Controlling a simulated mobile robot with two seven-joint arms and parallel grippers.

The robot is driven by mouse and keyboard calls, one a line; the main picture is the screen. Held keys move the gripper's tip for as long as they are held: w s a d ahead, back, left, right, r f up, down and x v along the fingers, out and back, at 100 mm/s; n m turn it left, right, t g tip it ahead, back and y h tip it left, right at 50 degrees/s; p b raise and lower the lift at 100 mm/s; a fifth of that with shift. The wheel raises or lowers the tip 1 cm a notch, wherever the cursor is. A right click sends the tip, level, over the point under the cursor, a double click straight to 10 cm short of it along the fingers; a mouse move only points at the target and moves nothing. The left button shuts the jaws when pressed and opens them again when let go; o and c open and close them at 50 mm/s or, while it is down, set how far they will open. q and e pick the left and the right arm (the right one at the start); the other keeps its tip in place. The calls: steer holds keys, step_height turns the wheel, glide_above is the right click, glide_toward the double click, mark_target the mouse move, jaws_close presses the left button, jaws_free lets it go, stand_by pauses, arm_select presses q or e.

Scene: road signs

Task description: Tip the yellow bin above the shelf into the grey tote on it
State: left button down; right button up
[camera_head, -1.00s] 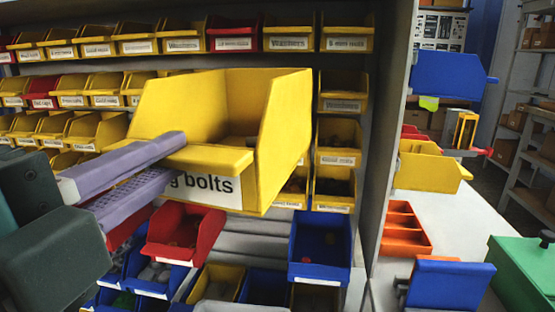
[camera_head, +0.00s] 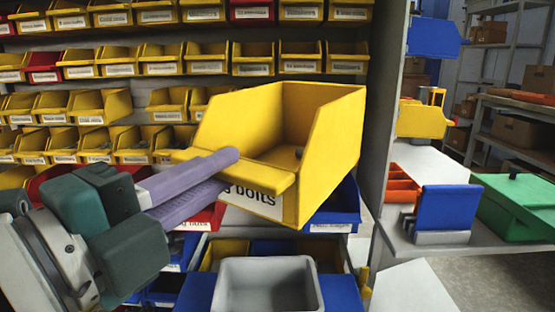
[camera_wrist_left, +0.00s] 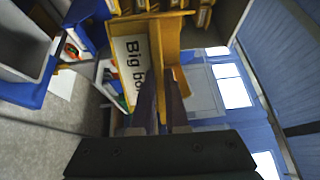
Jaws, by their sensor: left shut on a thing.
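The yellow bin (camera_head: 325,125), labelled with "bolts" on its front, is held in the air in front of the bin rack. My left gripper (camera_head: 225,170) is shut on its front lip from the left. The bin looks roughly level, and a few small dark pieces show inside it. The grey tote (camera_head: 266,285) stands below the bin on a blue surface (camera_head: 197,292), and looks empty. My right gripper is not in view.
Rows of yellow and red bins (camera_head: 187,55) fill the rack behind. A post (camera_head: 388,110) stands close to the right of the held bin.

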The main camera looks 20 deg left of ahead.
arm_select(q)
steer(key=w+a+f+m+g+h+b, duration=0.1)
steer(key=w+f+h+b, duration=0.1)
steer(key=f+b, duration=0.85)
steer(key=w+a+f+m+g+h+b, duration=0.1)
steer(key=w+a+f+m+h+b, duration=0.15)
steer(key=f+b, duration=0.8)
steer(key=s+d+n+p, duration=0.1)
steer(key=d+n+p, duration=0.2)
steer(key=n+p, duration=0.75)
steer(key=w+a+n, duration=0.3)
steer(key=a+n, duration=0.3)
steer(key=n, duration=1)
steer(key=shift+w+a, duration=0.35)
steer(key=shift+f+y, duration=0.1)
steer(key=shift+y, duration=0.15)
